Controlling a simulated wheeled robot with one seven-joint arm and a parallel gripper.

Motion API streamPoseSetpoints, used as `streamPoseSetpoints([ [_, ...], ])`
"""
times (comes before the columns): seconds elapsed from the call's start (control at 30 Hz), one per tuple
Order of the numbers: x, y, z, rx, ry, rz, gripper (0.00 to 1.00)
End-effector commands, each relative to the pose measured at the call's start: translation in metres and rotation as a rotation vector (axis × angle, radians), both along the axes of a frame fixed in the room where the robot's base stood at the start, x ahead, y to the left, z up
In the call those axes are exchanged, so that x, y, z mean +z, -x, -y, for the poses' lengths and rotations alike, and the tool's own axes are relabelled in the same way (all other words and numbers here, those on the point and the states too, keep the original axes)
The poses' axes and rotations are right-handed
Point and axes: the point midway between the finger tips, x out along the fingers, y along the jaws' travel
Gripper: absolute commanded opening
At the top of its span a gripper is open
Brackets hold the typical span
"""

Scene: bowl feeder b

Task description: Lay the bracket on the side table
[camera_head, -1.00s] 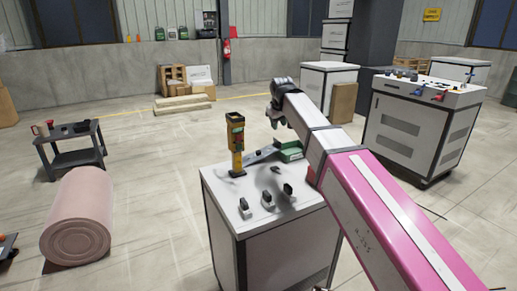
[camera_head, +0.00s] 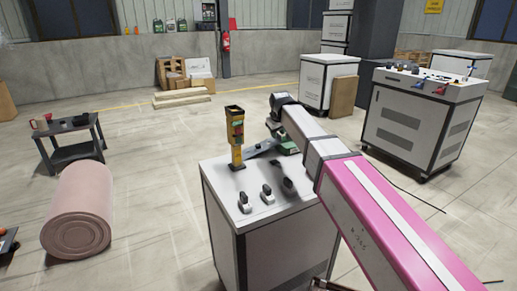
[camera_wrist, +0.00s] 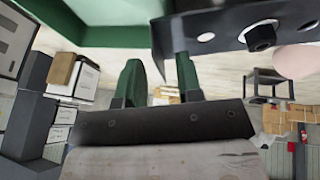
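The bracket, seemingly the grey metal strip (camera_head: 262,147), lies at the back of the white cabinet top (camera_head: 222,182), between a yellow-black post and a green box. In the wrist view a grey metal piece with holes and a dark bolt (camera_wrist: 235,22) fills the upper right, close to the fingers. My gripper (camera_wrist: 158,80) has two green fingers apart with a clear gap between them and nothing in it. In the head view my gripper (camera_head: 286,143) is low over the back right of the cabinet and partly hides the green box. The side table (camera_head: 68,155) is dark grey, at the left.
The yellow-black post (camera_head: 236,138) stands upright left of the bracket. Several black-and-white knobs (camera_head: 266,194) rise from the cabinet top. The green box (camera_wrist: 85,32) is close above the fingers. A red mug and dark items (camera_head: 80,121) occupy the side table.

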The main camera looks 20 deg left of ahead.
Motion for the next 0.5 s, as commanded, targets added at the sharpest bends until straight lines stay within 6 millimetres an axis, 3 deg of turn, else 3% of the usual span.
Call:
streamPoseSetpoints([
  [0.1,-0.0109,-0.0054,-0.0026,0.000,0.000,0.000,0.33],
  [0.33,-0.0118,-0.0055,-0.0026,0.000,-0.001,0.001,0.33],
  [0.43,-0.0118,-0.0054,-0.0026,0.000,-0.001,0.001,0.00],
  [0.5,-0.0118,-0.0054,-0.0027,0.000,0.000,0.000,0.00],
])
